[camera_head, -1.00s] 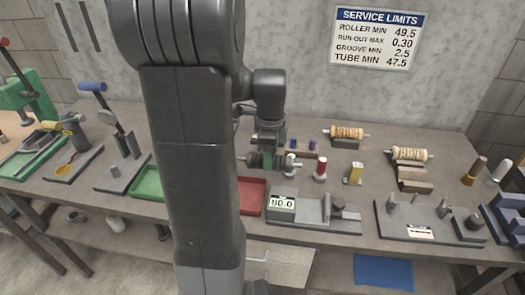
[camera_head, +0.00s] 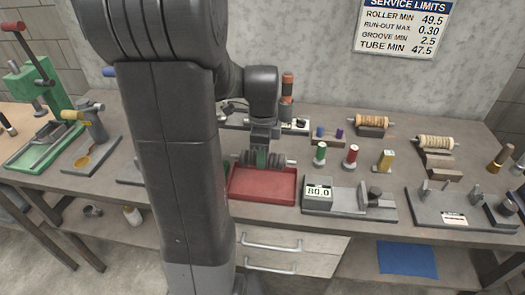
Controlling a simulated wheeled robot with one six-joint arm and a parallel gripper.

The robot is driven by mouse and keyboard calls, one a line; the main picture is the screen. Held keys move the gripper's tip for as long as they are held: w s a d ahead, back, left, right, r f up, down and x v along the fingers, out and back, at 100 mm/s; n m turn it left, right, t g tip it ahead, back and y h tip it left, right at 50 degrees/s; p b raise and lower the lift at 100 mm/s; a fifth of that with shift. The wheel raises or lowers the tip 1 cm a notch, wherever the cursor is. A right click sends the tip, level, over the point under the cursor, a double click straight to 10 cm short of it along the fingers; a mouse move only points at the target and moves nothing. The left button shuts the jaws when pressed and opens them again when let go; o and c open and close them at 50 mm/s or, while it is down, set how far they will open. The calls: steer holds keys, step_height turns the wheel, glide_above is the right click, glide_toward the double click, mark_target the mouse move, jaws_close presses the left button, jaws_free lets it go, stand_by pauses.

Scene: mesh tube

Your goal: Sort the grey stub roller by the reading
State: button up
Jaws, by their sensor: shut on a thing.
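My gripper (camera_head: 262,157) is shut on the grey stub roller (camera_head: 278,160). The roller is held level, its thin pale shaft end sticking out to the right, at the back edge of the red tray (camera_head: 262,201). I cannot tell whether it touches the tray. The visible floor of the red tray is empty. The measuring stand (camera_head: 345,211) to the right shows a display (camera_head: 319,192) that seems to read 80.0. The wall sign (camera_head: 403,24) lists roller min 49.5, run-out max 0.30, groove min 2.5 and tube min 47.5. The green tray is hidden behind my arm.
Green, red and yellow small pieces stand behind the measuring stand, the red one (camera_head: 352,154) in the middle. Two wound rollers (camera_head: 371,122) rest on blocks at the back right. Another fixture (camera_head: 450,208) stands at the right. A green press (camera_head: 40,95) is at far left.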

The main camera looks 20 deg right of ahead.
steer(key=shift+f+b, duration=1.8)
steer(key=shift+f, duration=1)
steer(key=shift+f+b, duration=0.85)
steer(key=shift+f, duration=0.5)
steer(key=o, duration=1.3)
steer(key=shift+r, duration=0.1)
step_height(320, 180, up, 14)
steer(key=shift+f+p, duration=0.2)
steer(key=shift+p, duration=0.2)
step_height(320, 180, up, 7)
steer(key=p, duration=0.6)
steer(key=shift+p, duration=0.3)
steer(key=shift+f, duration=0.15)
